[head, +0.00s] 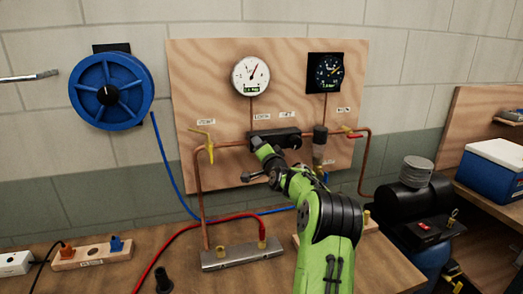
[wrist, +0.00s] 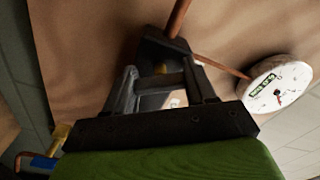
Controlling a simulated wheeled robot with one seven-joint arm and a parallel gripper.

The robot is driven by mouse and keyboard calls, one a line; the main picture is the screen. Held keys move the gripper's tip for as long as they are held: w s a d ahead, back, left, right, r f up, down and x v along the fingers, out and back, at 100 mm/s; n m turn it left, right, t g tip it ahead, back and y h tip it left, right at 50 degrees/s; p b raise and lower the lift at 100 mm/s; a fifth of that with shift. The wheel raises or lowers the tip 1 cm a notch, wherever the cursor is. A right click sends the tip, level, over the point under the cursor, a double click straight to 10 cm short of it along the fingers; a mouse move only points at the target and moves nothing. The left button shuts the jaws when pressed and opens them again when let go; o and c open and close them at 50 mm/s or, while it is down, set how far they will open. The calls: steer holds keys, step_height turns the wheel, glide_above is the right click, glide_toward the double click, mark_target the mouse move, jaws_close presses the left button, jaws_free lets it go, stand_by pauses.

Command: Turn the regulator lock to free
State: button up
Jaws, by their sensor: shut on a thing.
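The regulator (head: 275,137) is a dark block on the wooden panel, fed by copper pipe, with small labels above it that are too small to read surely. My gripper (head: 263,149) reaches up to its lower left side and is shut on the regulator lock, which the fingers and wrist mostly hide. In the wrist view my gripper (wrist: 165,78) has its two fingers on either side of a small part at the dark regulator body (wrist: 168,52). A bit of yellow shows between the fingers. I cannot tell which way the lock points.
A white gauge (head: 250,76) and a black gauge (head: 325,72) sit above. A yellow-handled valve (head: 208,146) stands left and a red-handled valve (head: 351,133) right. A blue hose reel (head: 111,91) hangs left. A metal manifold (head: 242,254) lies on the bench.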

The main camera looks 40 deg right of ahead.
steer(key=m, duration=0.6)
steer(key=shift+p, duration=0.35)
steer(key=shift+f+m, duration=0.1)
steer(key=shift+m, duration=0.2)
steer(key=o, duration=1)
steer(key=shift+o, duration=0.2)
steer(key=shift+s, duration=0.1)
steer(key=b+v, duration=0.2)
steer(key=v, duration=1.3)
steer(key=shift+s+a, duration=0.15)
steer(key=shift+s, duration=0.15)
